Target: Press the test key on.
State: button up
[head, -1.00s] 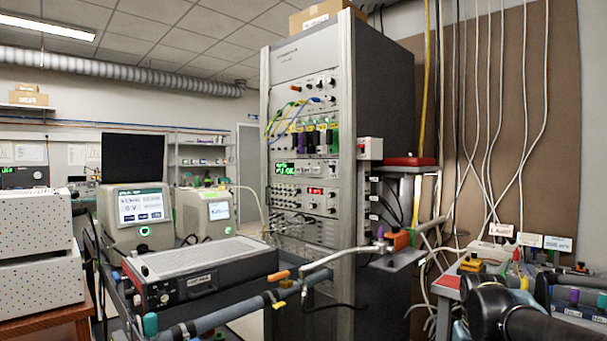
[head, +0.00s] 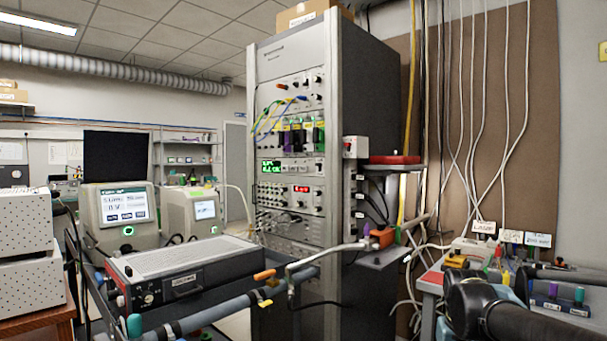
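The tall grey instrument rack (head: 334,200) stands in the middle of the head view. Its front carries coloured cables, a green display (head: 271,167), a red display (head: 301,188) and many small knobs and keys. A small light box with a red button (head: 354,147) is on the rack's right side. I cannot tell which control is the test key; the labels are too small to read. A black rounded part of my arm (head: 478,308) shows at the lower right. My gripper is not in view.
A grey-topped instrument with a red-edged front (head: 188,262) and pipework (head: 218,313) stand before the rack at left. A metal tube with an orange fitting (head: 382,238) juts out at the rack's right. A cluttered bench (head: 432,281) lies at right. Cables hang on the brown panel (head: 540,130).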

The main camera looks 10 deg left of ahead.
grip_shut()
dwell(1.2)
